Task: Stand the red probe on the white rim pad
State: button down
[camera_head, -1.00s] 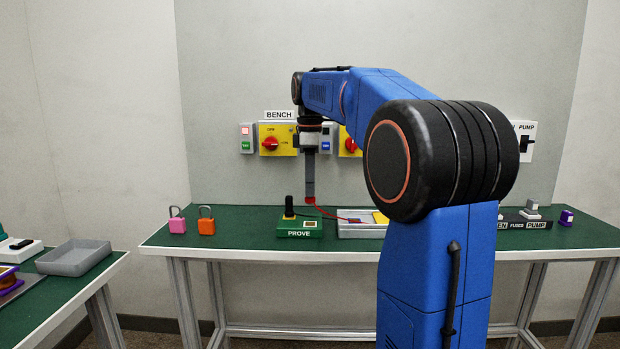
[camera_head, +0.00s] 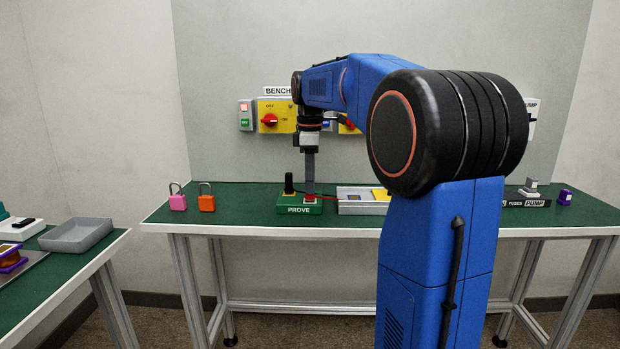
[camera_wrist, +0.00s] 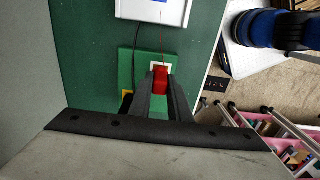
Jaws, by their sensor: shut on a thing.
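My gripper (camera_head: 310,188) points straight down over the green PROVE block (camera_head: 299,209), its fingers shut on the red probe (camera_head: 310,198). In the wrist view the red probe (camera_wrist: 161,80) sits between the fingertips (camera_wrist: 161,92), and the green block (camera_wrist: 128,62) lies beneath. The white rim pad (camera_wrist: 168,68) shows around the far end of the probe; the fingers and probe cover part of it. The probe looks upright and very low, at or just above the pad; I cannot tell whether it touches. A thin red lead runs from it.
A black probe (camera_head: 289,184) stands on the block's left side, close to my fingers. A light grey tray (camera_head: 356,208) sits just right of the block. Pink (camera_head: 177,202) and orange (camera_head: 206,203) padlocks stand to the left. A bench isolator panel (camera_head: 270,118) is on the wall behind.

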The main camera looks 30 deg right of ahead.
jog(key=c, duration=1.6)
grip_release()
jog(key=shift+o, duration=0.2)
jog(key=shift+r, duration=0.1)
notch_tip(320, 180, up, 17)
jog(key=s+a+f+m+t, duration=0.1)
jog(key=s+a+f+m, duration=0.2)
jog(key=s+a+f, duration=0.35)
jog(key=s+a+f+m+t, duration=0.2)
jog(key=s+a+f+m, duration=0.15)
jog(key=s+f, duration=0.45)
jog(key=s+a+f+m+t, duration=0.1)
jog(key=s+a+f+m, duration=0.1)
jog(key=s+f, duration=0.6)
jog(key=s+a+f+m, duration=0.2)
jog(key=s+f, duration=0.5)
jog(key=f, duration=0.5)
jog(key=shift+s+a+f+m+t, duration=0.35)
jog(key=shift+a+f+t, duration=0.05)
jog(key=shift+a, duration=0.5)
